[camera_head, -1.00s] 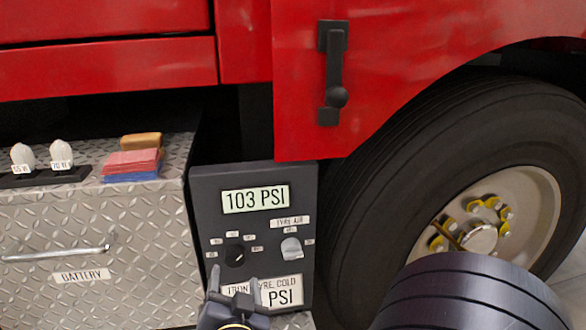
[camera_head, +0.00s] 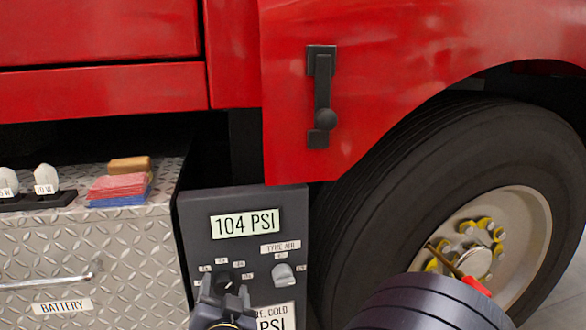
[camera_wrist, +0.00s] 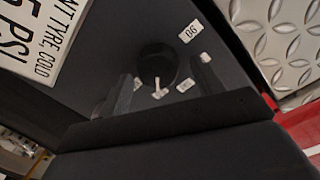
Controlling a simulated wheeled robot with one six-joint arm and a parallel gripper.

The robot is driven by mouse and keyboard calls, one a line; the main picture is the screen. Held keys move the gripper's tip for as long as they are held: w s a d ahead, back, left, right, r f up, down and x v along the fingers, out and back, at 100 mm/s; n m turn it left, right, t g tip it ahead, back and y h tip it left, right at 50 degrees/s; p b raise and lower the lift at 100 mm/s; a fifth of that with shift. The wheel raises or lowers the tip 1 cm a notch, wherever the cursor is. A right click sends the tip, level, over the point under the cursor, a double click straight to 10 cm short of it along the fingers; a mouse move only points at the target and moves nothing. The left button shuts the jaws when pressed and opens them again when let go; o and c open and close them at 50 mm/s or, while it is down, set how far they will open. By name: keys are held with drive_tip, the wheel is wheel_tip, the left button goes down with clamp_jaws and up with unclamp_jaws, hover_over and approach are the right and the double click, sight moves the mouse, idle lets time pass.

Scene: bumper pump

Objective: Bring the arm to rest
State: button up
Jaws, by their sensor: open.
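My gripper (camera_head: 224,290) is at the bottom of the head view, in front of the lower left of a dark control panel (camera_head: 190,225). Its jaws are open, with nothing seen between them. The black knob (camera_head: 223,280) shows just behind the fingertips; contact cannot be told. The panel display (camera_head: 244,223) reads 104 PSI. A grey knob (camera_head: 283,274) sits to the right.
A metal drawer box (camera_head: 90,255) labelled BATTERY stands left of the panel, with bulbs (camera_head: 45,178) and cloths (camera_head: 118,187) on top. Red bodywork (camera_head: 400,60) with a black handle (camera_head: 320,95) is above. A large tyre (camera_head: 375,190) is at right. A red-handled tool (camera_head: 475,286) shows by its hub.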

drive_tip(key=f+p+v, duration=0.1)
drive_tip(key=p+v, duration=0.2)
drive_tip(key=v, duration=0.8)
drive_tip(key=b+x, duration=0.1)
drive_tip(key=x, duration=0.2)
drive_tip(key=b+x, duration=0.1)
drive_tip(key=x, duration=0.3)
drive_tip(key=b+x, duration=0.1)
drive_tip(key=x, duration=0.3)
drive_tip(key=shift+w+r, duration=0.15)
drive_tip(key=shift+r, duration=0.2)
drive_tip(key=shift+w+a+r+n+p, duration=0.1)
drive_tip(key=shift+w+r+n+p, duration=0.05)
drive_tip(key=shift+r+n+p, duration=0.2)
drive_tip(key=shift+n+p, duration=0.45)
drive_tip(key=shift+p, duration=0.05)
drive_tip(key=n+p, duration=0.2)
drive_tip(key=n, duration=0.1)
drive_tip(key=shift+a+t, duration=0.1)
drive_tip(key=shift+t, duration=0.2)
drive_tip(key=n+p, duration=0.3)
drive_tip(key=n, duration=0.1)
drive_tip(key=shift+a, duration=0.1)
drive_tip(key=s+d+p, duration=0.2)
drive_tip(key=s, duration=0.9)
drive_tip(key=shift+d+r+p, duration=0.2)
drive_tip(key=shift+r+p, duration=0.15)
